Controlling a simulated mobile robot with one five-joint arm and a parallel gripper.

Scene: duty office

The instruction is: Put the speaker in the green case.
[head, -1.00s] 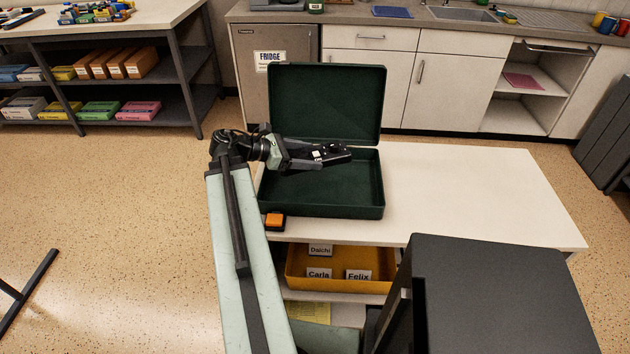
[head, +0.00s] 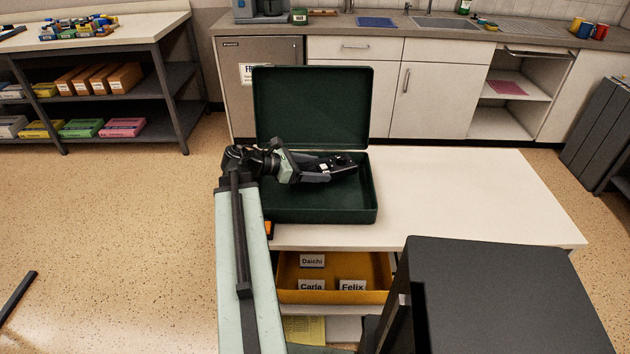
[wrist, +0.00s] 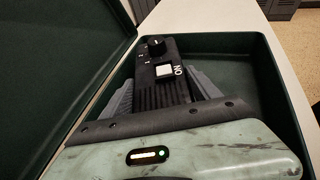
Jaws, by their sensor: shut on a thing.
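The speaker (head: 343,162) is a small black box. The gripper and speaker are over the inside of the case. I cannot tell whether the speaker touches the case floor, as its underside is hidden.
The white table (head: 470,190) is clear right of the case. An orange and black object (head: 269,229) sits at the table's front left, partly hidden by my arm. Below is a yellow tray (head: 345,297) with name labels. The fridge and counter stand behind.

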